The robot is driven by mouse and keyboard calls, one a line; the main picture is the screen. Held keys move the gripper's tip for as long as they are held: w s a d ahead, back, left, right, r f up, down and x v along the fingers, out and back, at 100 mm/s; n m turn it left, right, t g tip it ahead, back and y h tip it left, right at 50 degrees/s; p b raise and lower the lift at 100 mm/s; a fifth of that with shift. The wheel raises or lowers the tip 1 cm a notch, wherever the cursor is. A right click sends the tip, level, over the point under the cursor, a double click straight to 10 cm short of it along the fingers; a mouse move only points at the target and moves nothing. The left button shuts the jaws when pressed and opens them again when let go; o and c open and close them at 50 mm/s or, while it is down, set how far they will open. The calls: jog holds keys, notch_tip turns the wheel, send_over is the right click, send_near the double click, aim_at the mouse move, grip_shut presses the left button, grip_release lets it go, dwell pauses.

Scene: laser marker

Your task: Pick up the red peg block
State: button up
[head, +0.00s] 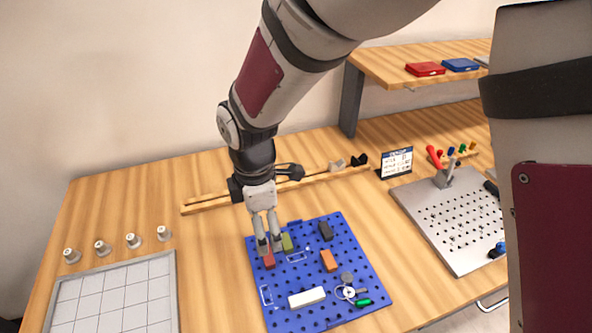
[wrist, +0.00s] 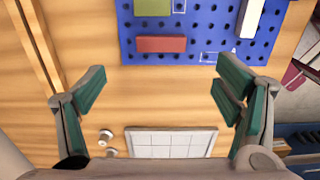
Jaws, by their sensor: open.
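The red peg block (head: 269,260) lies on the blue pegboard (head: 262,300), near its left edge. In the wrist view the red block (wrist: 161,44) lies near the edge of the pegboard (wrist: 200,45), beyond the gap between my fingers. My gripper (head: 269,246) is open and empty, with its fingers close to the red block in the head view. The wrist view shows the two green-padded fingers of my gripper (wrist: 162,84) wide apart, with nothing between them. In the head view the fingers partly hide the red block's far end.
A green block (head: 287,243) lies next to the red one. An orange block (head: 328,261), a dark block (head: 325,231), a white block (head: 307,298) and keys (head: 349,292) share the pegboard. A gridded tray (head: 115,305) is left; a metal peg plate (head: 425,212) is right.

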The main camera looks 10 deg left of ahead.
aim_at(269, 260)
notch_tip(269, 260, down, 10)
jog(key=b, duration=0.4)
jog(key=shift+r, duration=0.2)
jog(key=shift+c, duration=0.5)
jog(key=c, duration=1)
